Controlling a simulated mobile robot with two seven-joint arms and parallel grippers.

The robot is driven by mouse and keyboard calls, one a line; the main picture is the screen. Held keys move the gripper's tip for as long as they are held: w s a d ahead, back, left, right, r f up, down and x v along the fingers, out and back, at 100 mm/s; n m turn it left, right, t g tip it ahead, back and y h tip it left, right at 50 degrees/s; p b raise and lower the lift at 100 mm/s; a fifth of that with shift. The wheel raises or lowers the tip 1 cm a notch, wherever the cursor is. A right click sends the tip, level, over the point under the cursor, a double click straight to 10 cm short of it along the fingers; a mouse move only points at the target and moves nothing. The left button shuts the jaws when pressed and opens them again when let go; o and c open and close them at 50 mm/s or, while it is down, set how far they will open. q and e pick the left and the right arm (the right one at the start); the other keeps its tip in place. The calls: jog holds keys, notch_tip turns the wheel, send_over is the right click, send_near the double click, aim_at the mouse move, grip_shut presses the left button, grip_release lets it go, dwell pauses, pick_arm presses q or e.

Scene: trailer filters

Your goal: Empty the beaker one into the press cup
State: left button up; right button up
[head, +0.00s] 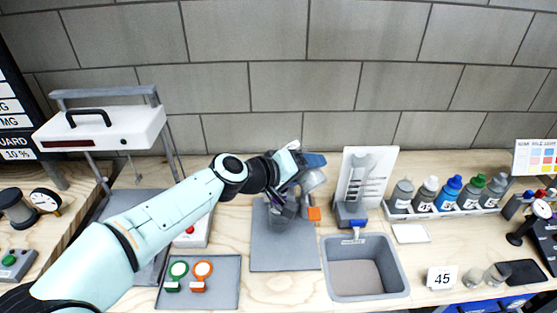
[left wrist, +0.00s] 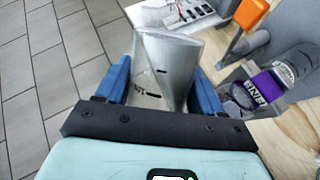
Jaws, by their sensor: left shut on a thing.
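My left gripper (head: 303,166) is shut on a clear beaker (head: 312,181), which it holds tilted above the grey mat (head: 285,254). In the left wrist view the blue fingers of the gripper (left wrist: 162,88) clasp the sides of the beaker (left wrist: 168,62), which bears dark marks. I cannot make out any contents. A grey vessel with a purple label (left wrist: 268,83), perhaps the press cup, stands to the right of the beaker there. In the head view a grey cup-like part (head: 281,213) shows below the gripper, partly hidden by it. My right gripper is out of view.
A grey sink (head: 399,292) and a bottle rack (head: 446,211) lie right. A tray (head: 229,292) with green and orange rings lies front left.

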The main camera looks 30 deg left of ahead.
pick_arm(q)
jog(key=shift+r+n+p, duration=0.15)
jog(key=shift+n+p, duration=0.15)
jog(key=shift+p, duration=0.05)
jog(key=shift+r, duration=0.15)
jog(key=shift+r+n+h+p, duration=0.3)
jog(key=shift+n+h+p, duration=0.1)
jog(key=shift+p, duration=0.35)
jog(key=shift+w+a+f+n+h, duration=0.15)
jog(key=shift+a+n+h, duration=0.25)
jog(key=shift+a, duration=0.05)
dwell(0.7)
jog(key=shift+a, duration=0.15)
dwell(0.4)
jog(key=shift+w, duration=0.1)
jog(key=shift+a+r+n+h, duration=0.1)
jog(key=shift+r+n+h, duration=0.2)
jog(key=shift+n, duration=0.1)
